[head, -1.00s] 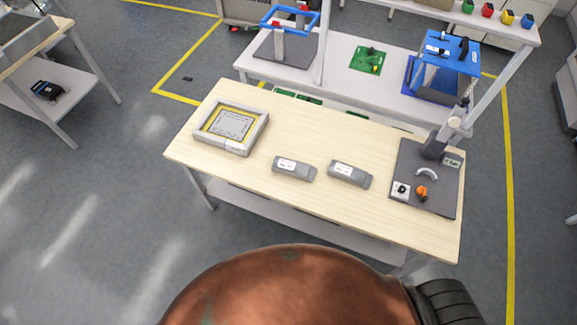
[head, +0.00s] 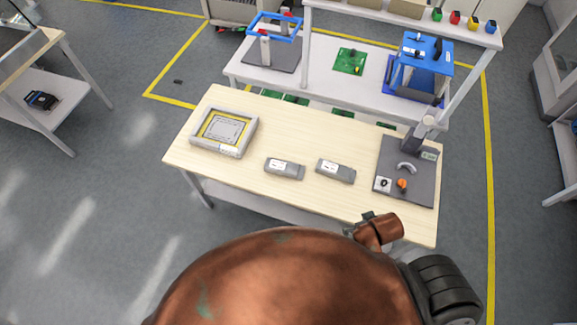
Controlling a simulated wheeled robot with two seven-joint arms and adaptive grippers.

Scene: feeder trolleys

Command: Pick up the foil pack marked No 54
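Two grey packs with white labels lie flat on the pale wooden table top. The left pack (head: 284,169) is near the middle of the table, and the right pack (head: 335,171) lies beside it with a gap between them. The print on both labels is too small to read, so I cannot tell which is marked No 54. Neither of my grippers can be made out. Only a copper-coloured part of mine shows at the table's front edge, and nothing touches the packs.
A grey square frame with a yellow border (head: 223,132) sits at the table's left. A dark board (head: 420,185) with a post and small parts stands at the right. Behind is a white bench (head: 325,65) with blue frames. The wooden surface around the packs is clear.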

